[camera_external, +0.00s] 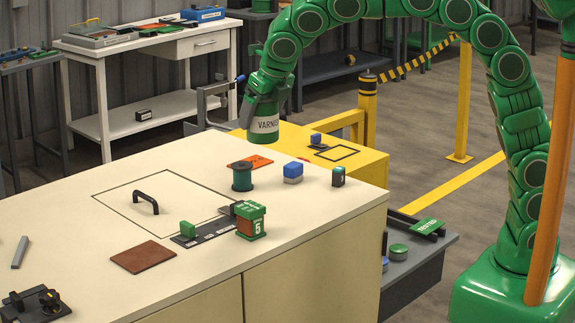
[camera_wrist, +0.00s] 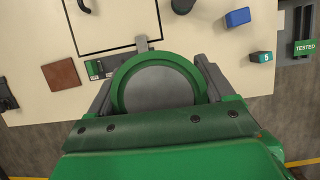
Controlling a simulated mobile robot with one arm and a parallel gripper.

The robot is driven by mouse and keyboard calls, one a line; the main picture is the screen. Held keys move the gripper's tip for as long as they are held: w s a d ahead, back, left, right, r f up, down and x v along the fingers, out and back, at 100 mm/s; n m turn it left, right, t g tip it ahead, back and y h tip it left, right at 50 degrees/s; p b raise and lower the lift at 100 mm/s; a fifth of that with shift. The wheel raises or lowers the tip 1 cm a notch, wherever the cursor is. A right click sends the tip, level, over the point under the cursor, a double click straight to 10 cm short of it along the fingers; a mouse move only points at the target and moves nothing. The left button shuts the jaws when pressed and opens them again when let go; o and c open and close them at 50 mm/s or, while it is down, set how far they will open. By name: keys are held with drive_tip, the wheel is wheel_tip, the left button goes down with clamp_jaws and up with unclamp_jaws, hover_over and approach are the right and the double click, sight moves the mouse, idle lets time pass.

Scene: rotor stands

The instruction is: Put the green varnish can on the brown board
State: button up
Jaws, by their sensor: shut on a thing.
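My gripper (camera_external: 262,106) is shut on the green varnish can (camera_external: 265,125), which has a white label with dark lettering. It holds the can in the air above the far side of the cream worktop, near the yellow cabinet. In the wrist view, the round green-rimmed end of the can (camera_wrist: 160,87) sits between the two grey fingers. The brown board (camera_external: 143,257) lies flat and bare on the worktop's near left part, well away from the can. It also shows at the left of the wrist view (camera_wrist: 62,75).
A dark green spool (camera_external: 242,178) and blue block (camera_external: 293,172) are farther back. The worktop around the board is mostly clear.

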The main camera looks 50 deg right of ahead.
drive_tip(key=s+a+f+n, duration=0.15)
drive_tip(key=s+a, duration=0.25)
drive_tip(key=a, duration=0.8)
drive_tip(key=s+a+f+n, duration=0.1)
drive_tip(key=s+a+f, duration=0.2)
drive_tip(key=a, duration=0.8)
hover_over(141, 255)
drive_tip(key=shift+y, duration=0.4)
drive_tip(key=shift+s+d+f, duration=0.1)
drive_tip(key=shift+f, duration=2.2)
drive_tip(key=shift+s+d+f, duration=0.1)
drive_tip(key=shift+f, duration=2.15)
drive_tip(key=shift+w+a+f, duration=0.1)
drive_tip(key=shift+w+a+f, duration=0.1)
drive_tip(key=shift+a+f, duration=0.05)
drive_tip(key=shift+f, duration=1.55)
drive_tip(key=shift+f, duration=0.1)
drive_tip(key=o, duration=1.2)
